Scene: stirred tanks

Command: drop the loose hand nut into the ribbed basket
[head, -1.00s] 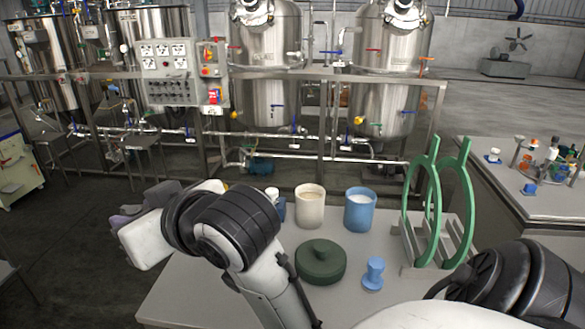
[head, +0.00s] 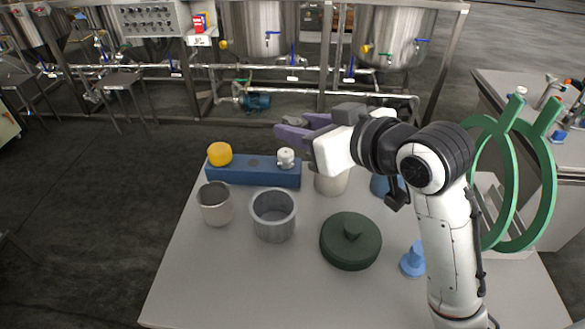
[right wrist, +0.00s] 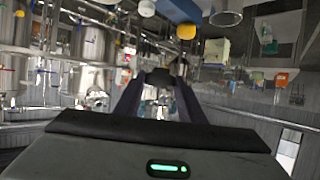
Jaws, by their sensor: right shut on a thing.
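My right gripper (head: 290,132) has purple fingers and is raised above the back of the table, beyond the blue block. In the right wrist view, its fingers (right wrist: 160,80) are close together, with a small dark thing (right wrist: 177,67) near their tips. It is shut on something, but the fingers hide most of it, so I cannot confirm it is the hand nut. A grey round open container (head: 273,216) stands on the table in front of the block. I cannot make out ribs on it or tell which container is the ribbed basket. My left gripper is not in view.
The blue block (head: 230,173) carries a yellow knob (head: 219,153) and a white knob (head: 286,158). The table's front is clear.

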